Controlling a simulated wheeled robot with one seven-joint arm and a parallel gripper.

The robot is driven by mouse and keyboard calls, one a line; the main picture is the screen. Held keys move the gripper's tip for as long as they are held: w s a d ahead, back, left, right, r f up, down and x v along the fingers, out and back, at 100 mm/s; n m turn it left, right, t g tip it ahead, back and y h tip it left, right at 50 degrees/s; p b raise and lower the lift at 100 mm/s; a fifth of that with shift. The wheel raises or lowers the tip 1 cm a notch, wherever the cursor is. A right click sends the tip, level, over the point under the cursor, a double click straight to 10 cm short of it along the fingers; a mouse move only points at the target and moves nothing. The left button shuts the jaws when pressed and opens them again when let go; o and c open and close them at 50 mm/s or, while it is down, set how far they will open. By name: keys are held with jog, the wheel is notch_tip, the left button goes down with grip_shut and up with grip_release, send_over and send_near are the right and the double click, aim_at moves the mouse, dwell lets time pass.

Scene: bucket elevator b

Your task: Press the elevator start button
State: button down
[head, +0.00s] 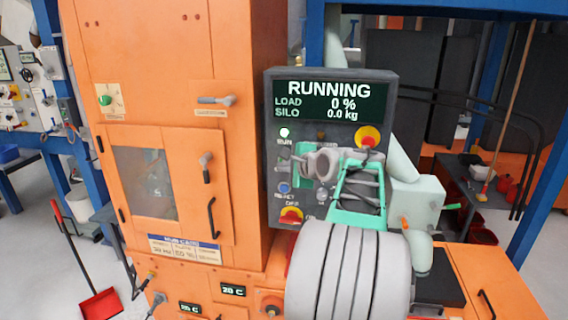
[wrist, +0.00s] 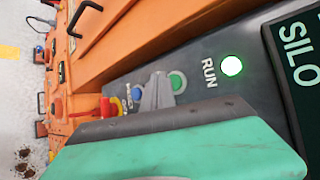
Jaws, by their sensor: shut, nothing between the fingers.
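A dark control panel (head: 266,110) stands at the middle. Its display (head: 333,101) reads RUNNING, load 0 %, silo 0.0 kg. The RUN lamp (head: 284,133) glows; it also shows in the wrist view (wrist: 232,66). The green start button (wrist: 179,82) shows partly in the wrist view, right beside the grey fingertips. In the head view my gripper hides most of that spot. My gripper (head: 298,160) is shut and empty, its tips close in front of the panel. I cannot tell whether they touch the button.
A blue reset button (head: 284,187) and a red-and-yellow switch (head: 291,215) sit lower on the panel. A red knob on yellow (head: 368,136) is at the right. The orange cabinet (head: 190,60) with handles stands left of the panel.

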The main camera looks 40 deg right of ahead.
jog(key=shift+s+a+b, duration=0.4)
jog(key=shift+s+a, duration=0.4)
jog(key=shift+a, duration=0.2)
jog(key=shift+s+a+b, duration=0.35)
jog(key=shift+s+a, duration=0.4)
jog(key=shift+a, duration=0.25)
